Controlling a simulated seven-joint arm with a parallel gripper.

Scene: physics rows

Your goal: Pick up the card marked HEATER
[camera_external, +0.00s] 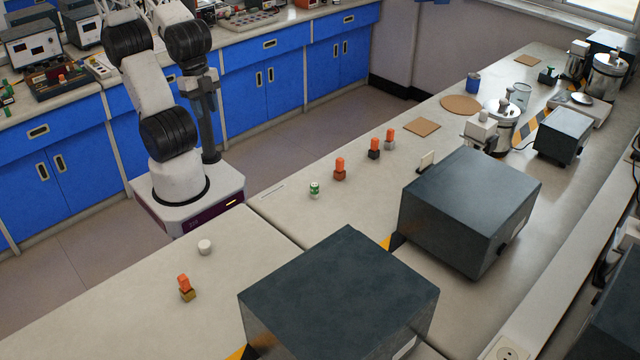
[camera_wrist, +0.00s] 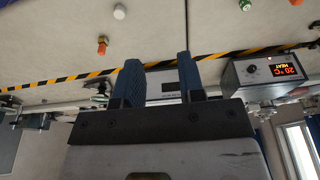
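I cannot make out a card with readable HEATER lettering in either view. A small pale upright plate (camera_external: 426,161) stands beside the far large dark box; any marking on it is too small to read. In the wrist view, a dark instrument box (camera_wrist: 268,73) on the right has a lit display reading 20 °C and HEAT, upside down. My gripper (camera_wrist: 157,66) is open, with two blue-black fingers apart and nothing held between them. A pale box front with a dark panel shows beyond the fingers. In the external view the arm is folded above its base, away from the bench objects.
Two large dark boxes (camera_external: 338,292) (camera_external: 470,212) stand on the bench. Several orange-topped pieces (camera_external: 340,168), a green-and-white cylinder (camera_external: 314,189) and a white knob (camera_external: 205,247) stand nearer my base. Metal vessels (camera_external: 608,75) are at the far end.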

